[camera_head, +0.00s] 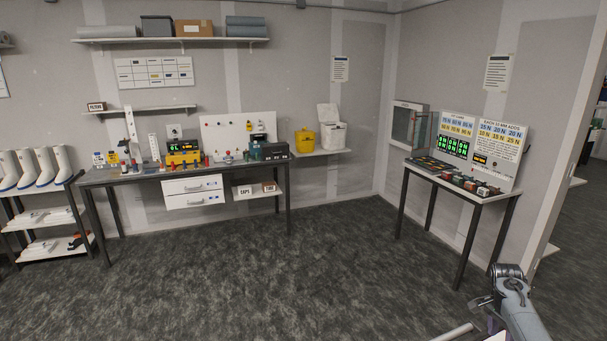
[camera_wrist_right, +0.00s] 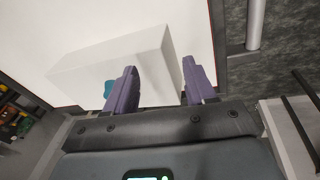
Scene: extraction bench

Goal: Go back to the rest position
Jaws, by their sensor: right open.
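My right gripper (camera_wrist_right: 160,82) shows in the right wrist view with its two purple fingers apart. A white block-like shape (camera_wrist_right: 105,65) lies beyond the fingers and partly behind them; I cannot tell how far off it is. I see nothing clearly held between the fingers. In the head view my right arm (camera_head: 512,300) is at the lower right, over the floor, apart from both benches. The gripper end there is mostly cut off by the bottom edge. My left arm and gripper are not in view.
The long bench (camera_head: 130,174) with several devices stands along the back wall. A smaller table (camera_head: 478,191) with displays stands at the right. A boot rack (camera_head: 50,220) is at the left. The dark floor (camera_head: 250,270) between them is clear.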

